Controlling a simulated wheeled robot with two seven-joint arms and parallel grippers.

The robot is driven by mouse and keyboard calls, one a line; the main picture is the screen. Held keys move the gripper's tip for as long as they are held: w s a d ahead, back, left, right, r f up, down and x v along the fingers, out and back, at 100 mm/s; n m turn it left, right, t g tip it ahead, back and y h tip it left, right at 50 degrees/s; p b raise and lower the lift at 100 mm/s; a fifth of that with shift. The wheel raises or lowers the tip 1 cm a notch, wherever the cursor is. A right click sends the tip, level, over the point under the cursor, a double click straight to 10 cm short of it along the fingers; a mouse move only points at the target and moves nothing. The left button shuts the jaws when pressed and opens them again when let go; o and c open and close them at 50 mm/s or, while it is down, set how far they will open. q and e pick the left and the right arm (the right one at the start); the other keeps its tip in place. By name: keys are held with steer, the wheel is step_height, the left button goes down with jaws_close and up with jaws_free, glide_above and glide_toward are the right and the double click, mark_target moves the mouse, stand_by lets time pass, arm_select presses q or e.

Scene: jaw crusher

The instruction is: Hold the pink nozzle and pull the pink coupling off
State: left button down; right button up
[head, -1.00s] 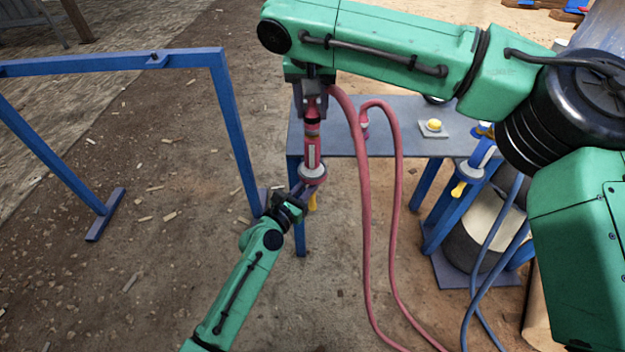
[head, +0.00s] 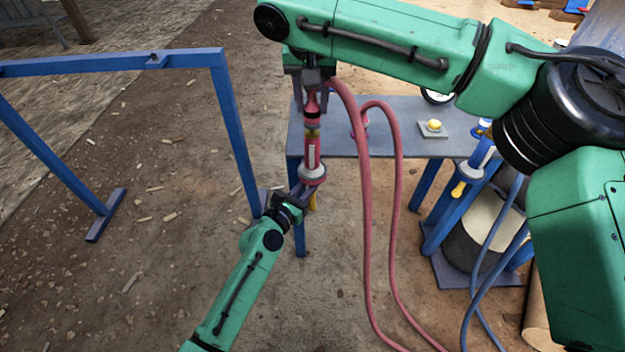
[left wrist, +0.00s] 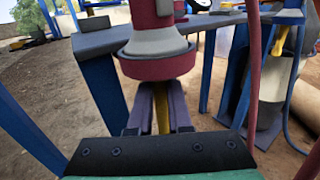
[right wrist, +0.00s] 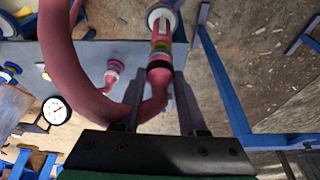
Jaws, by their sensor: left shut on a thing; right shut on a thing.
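The pink nozzle (head: 312,160) stands upright, with a grey collar and a yellow tip below. My left gripper (head: 302,194) is shut on its lower end; the left wrist view shows the fingers (left wrist: 161,105) on either side of the yellow part, under the pink nozzle's wide collar (left wrist: 158,62). The pink coupling (head: 312,103) is directly above, in line with the nozzle. My right gripper (head: 312,84) is shut on it from above. A brass-yellow stretch shows between coupling and nozzle; in the right wrist view coloured bands lie between the coupling (right wrist: 160,78) and nozzle (right wrist: 161,20). I cannot tell whether they still touch.
A pink hose (head: 366,220) loops down from the coupling. A grey table (head: 400,143) behind carries a second pink fitting (head: 359,122), a yellow button (head: 434,125) and a gauge (right wrist: 57,110). A blue frame (head: 232,130) stands left; a blue nozzle (head: 481,152) is at right.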

steer(key=shift+r, duration=1.55)
arm_select(q)
steer(key=c, duration=0.8)
jaws_free()
steer(key=shift+o, duration=0.2)
steer(key=shift+s, duration=0.1)
steer(key=v, duration=1.2)
steer(key=shift+f, duration=0.1)
arm_select(e)
steer(key=shift+d, duration=0.1)
